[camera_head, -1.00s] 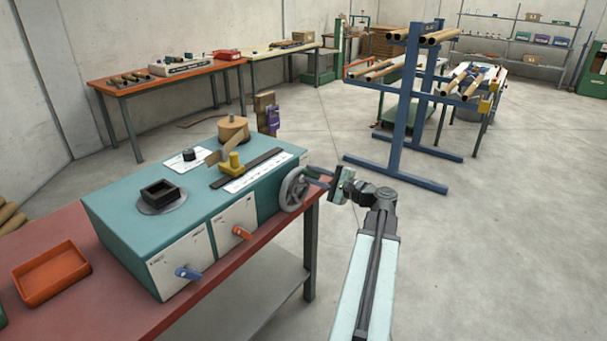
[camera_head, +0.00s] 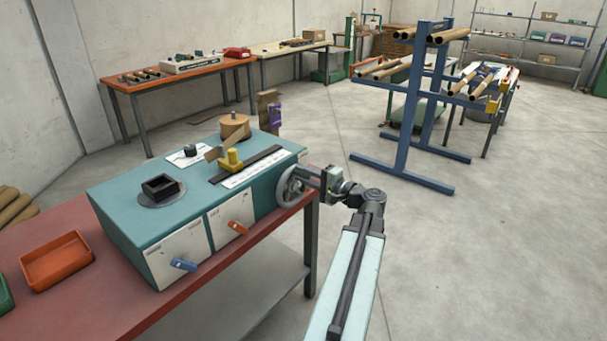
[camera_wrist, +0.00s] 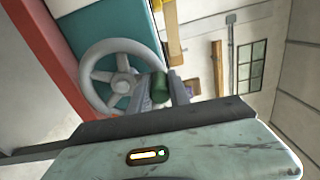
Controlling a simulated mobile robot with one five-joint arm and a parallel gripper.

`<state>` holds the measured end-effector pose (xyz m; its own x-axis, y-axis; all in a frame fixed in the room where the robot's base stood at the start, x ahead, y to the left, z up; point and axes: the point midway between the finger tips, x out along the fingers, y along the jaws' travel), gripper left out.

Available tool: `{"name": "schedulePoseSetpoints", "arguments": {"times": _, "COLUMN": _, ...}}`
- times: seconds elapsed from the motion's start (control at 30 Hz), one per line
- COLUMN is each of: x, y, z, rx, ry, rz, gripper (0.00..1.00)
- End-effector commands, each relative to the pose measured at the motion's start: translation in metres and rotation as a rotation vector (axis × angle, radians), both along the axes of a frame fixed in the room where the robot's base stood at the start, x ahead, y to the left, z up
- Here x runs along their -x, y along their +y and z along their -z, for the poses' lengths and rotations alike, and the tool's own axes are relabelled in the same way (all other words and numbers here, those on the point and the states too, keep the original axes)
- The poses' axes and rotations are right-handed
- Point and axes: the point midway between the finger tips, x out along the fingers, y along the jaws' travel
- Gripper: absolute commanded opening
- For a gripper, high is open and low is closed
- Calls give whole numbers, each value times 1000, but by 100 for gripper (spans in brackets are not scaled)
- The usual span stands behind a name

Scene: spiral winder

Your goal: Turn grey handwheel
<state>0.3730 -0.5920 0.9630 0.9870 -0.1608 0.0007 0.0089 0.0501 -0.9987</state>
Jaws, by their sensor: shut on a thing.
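The grey handwheel (camera_head: 289,187) is on the right end of the teal winder (camera_head: 138,222), which stands on the red bench. In the wrist view the spoked handwheel (camera_wrist: 96,75) fills the upper left, with a dark green handle (camera_wrist: 161,84) at its right rim. My gripper (camera_head: 312,174) is at the right side of the wheel. In the wrist view my gripper (camera_wrist: 163,92) is shut on the handle, its fingers on either side. The fingers partly hide the handle.
Blue (camera_head: 184,265) and orange (camera_head: 237,228) levers stick out from the winder's front panels. An orange tray (camera_head: 57,262) lies on the red bench (camera_head: 105,308) at left. A blue tube rack (camera_head: 407,130) stands at the back right. The floor to the right is clear.

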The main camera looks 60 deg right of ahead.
Motion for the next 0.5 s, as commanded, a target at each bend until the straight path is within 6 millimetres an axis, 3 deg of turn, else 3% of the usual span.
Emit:
{"name": "schedulePoseSetpoints", "arguments": {"times": 0.2, "x": 3, "y": -4, "z": -1, "rx": -1, "ry": -4, "rz": 5, "gripper": 0}}
{"name": "schedulePoseSetpoints", "arguments": {"times": 0.23, "x": 3, "y": -4, "z": -1, "rx": -1, "ry": -4, "rz": 6, "gripper": 25}}
{"name": "schedulePoseSetpoints", "arguments": {"times": 0.3, "x": 4, "y": -5, "z": -1, "rx": -1, "ry": -4, "rz": 8, "gripper": 44}}
{"name": "schedulePoseSetpoints", "arguments": {"times": 0.5, "x": 6, "y": -6, "z": -1, "rx": -2, "ry": -3, "rz": 11, "gripper": 44}}
